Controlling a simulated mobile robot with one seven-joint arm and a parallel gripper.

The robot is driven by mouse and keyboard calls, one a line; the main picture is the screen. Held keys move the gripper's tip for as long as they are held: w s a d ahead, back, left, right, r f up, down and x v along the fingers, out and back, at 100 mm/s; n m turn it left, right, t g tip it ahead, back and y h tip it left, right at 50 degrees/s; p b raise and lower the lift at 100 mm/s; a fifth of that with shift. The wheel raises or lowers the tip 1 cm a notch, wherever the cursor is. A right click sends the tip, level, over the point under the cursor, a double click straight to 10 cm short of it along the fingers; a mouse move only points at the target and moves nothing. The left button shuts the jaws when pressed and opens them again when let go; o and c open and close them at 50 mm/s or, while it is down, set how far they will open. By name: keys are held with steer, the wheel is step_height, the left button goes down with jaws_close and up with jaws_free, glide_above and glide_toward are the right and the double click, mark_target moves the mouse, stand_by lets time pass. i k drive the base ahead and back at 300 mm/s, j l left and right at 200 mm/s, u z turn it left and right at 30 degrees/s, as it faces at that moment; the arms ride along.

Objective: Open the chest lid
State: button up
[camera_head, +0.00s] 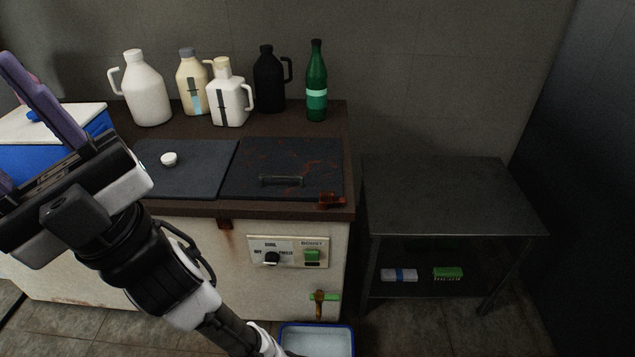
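The chest (130,265) is a rusty cream-white tank with a dark brown top. Two dark lid panels lie flat and shut on it. The right lid (300,160) has rust streaks and a bar handle (281,181) near its front edge. The left panel (200,180) carries a small white cap (169,159). My gripper (14,125) is at the far left, above and in front of the chest's left end, well away from the handle. Its purple fingers stand apart, with one partly cut off by the picture edge. Nothing shows between them.
Several jugs and a green bottle (317,85) stand along the chest's back. A blue box with a white top (85,123) is at left, partly behind my gripper.

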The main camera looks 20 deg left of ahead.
mark_target(262, 168)
steer(key=i+j+u, duration=0.55)
steer(key=i, duration=0.3)
